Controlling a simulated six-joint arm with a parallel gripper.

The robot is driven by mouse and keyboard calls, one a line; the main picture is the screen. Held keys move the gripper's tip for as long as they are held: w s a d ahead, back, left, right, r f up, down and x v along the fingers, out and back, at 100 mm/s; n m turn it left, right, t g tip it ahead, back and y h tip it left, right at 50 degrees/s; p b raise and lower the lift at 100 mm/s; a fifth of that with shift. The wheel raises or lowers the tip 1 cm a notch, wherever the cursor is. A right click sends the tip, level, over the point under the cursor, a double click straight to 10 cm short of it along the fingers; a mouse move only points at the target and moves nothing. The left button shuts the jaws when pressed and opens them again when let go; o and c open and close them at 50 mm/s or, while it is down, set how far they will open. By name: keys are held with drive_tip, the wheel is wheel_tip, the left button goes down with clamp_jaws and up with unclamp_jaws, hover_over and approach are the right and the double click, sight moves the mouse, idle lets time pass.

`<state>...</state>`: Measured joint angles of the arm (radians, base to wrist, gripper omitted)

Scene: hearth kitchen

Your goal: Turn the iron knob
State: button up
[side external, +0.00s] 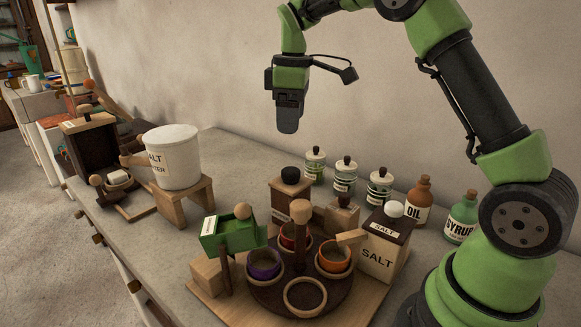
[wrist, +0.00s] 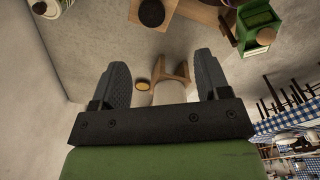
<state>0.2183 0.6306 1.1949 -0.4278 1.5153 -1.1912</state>
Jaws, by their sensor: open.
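A dark round knob (side external: 290,174), which may be the iron one, sits on top of a wooden box (side external: 289,198) at the back of the counter group. A dark round top that looks like the same knob shows at the upper edge of the wrist view (wrist: 151,13). Several pale wooden knobs also show, one on the post (side external: 301,211) of the round cup carousel (side external: 268,294). My gripper (side external: 289,118) hangs high above the counter, well clear of everything, pointing down. Its two fingers are apart and empty in the wrist view (wrist: 161,66).
A white labelled pot (side external: 173,158) stands on a wooden stand (side external: 183,205) to the left. Bare counter (side external: 237,158) lies near the wall.

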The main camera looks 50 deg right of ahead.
sight(290, 170)
drive_tip(key=shift+n+g, duration=0.3)
drive_tip(key=shift+n, duration=0.1)
drive_tip(key=f, duration=0.8)
drive_tip(key=w+d+f, duration=0.1)
drive_tip(key=f, duration=0.3)
drive_tip(key=c, duration=0.9)
